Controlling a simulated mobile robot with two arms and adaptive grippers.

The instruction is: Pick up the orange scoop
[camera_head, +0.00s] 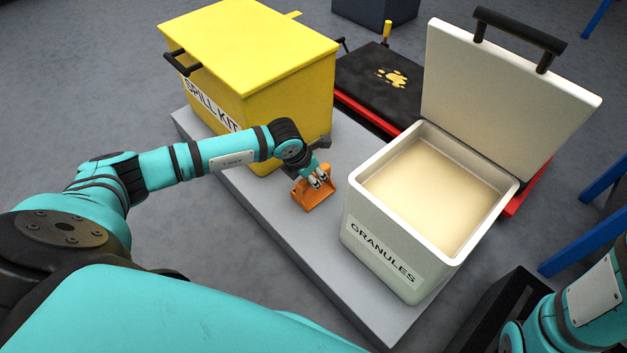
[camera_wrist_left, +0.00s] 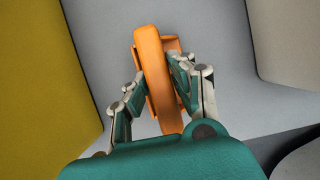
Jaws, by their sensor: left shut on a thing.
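The orange scoop (camera_head: 314,194) is on or just above the grey platform, between the yellow box and the granules bin; I cannot tell whether it touches the platform. My left gripper (camera_head: 319,178) reaches it from above and is shut on it. In the left wrist view, the fingers (camera_wrist_left: 157,88) close on both sides of the scoop's long orange handle (camera_wrist_left: 150,50), with the scoop body partly hidden beneath it. My right arm shows only in part at the lower right of the head view, and its gripper is out of view.
A yellow lidded box marked SPILL KIT (camera_head: 290,95) stands behind the scoop. An open white bin marked GRANULES (camera_head: 362,228), filled with pale grains, stands to its right. A black case with red edges (camera_head: 365,75) lies behind. The grey platform (camera_head: 262,200) is bare at the front left.

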